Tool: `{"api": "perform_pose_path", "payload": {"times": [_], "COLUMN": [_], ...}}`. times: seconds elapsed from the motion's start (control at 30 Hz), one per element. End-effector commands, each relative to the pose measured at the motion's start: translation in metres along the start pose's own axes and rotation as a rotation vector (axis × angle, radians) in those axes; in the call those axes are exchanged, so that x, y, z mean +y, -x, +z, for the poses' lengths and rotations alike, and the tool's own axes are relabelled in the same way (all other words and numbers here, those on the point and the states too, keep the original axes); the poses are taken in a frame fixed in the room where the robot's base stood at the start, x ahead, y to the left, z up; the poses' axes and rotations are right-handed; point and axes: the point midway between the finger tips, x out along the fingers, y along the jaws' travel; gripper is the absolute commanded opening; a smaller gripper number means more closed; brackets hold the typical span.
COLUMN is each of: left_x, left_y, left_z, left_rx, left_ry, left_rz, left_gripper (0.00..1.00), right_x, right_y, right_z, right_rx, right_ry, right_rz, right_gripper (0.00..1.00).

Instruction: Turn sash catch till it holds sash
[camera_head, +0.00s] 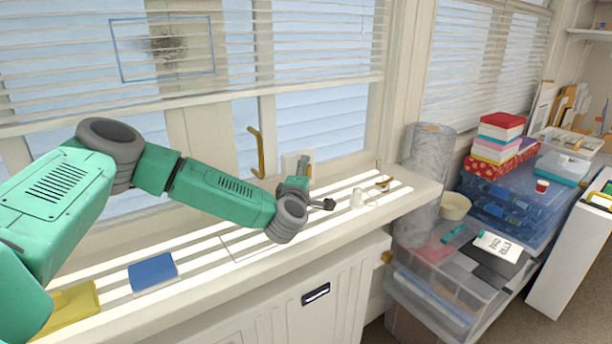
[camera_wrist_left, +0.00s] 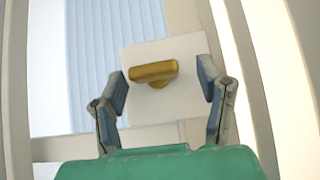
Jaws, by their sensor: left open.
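The brass sash catch (camera_wrist_left: 153,72) is in the left wrist view, lying nearly crosswise on a pale square plate (camera_wrist_left: 135,55). My left gripper (camera_head: 317,184) is open in front of the plate. In the left wrist view its two fingers (camera_wrist_left: 163,84) stand either side of the catch, with a gap on each side. I cannot tell how far the sash is shut. My right gripper is not in view.
A brass window handle (camera_head: 257,152) stands left of my gripper. The sill (camera_head: 215,260) holds a blue book (camera_head: 152,273), a yellow item (camera_head: 72,306), a small white object (camera_head: 357,198) and a brass piece (camera_head: 385,182). Bins (camera_head: 440,275) stand at the right.

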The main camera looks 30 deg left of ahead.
Motion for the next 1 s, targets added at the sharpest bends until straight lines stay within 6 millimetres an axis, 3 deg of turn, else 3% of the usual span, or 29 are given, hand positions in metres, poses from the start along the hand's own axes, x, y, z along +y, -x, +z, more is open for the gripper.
{"api": "perform_pose_path", "payload": {"times": [0.4, 0.53, 0.57, 0.83, 1.0], "left_x": [0.001, 0.0, 0.0, 0.001, 0.003], "left_y": [-0.008, -0.009, -0.009, -0.009, -0.009], "left_z": [0.002, 0.0, 0.0, -0.001, -0.002], "left_rx": [-0.002, -0.001, -0.001, 0.002, 0.004], "left_ry": [0.0, 0.001, 0.001, -0.01, -0.05], "left_rz": [0.0, 0.0, 0.0, -0.011, -0.051], "left_gripper": [0.6, 0.15, 0.11, 0.11, 0.11], "right_x": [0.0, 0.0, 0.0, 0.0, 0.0], "right_y": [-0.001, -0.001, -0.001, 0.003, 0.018], "right_z": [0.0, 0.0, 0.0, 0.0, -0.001], "right_rx": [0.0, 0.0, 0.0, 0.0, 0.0], "right_ry": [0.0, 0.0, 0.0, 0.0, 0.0], "right_rz": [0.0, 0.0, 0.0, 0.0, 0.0], "right_gripper": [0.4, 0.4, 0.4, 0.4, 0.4]}}
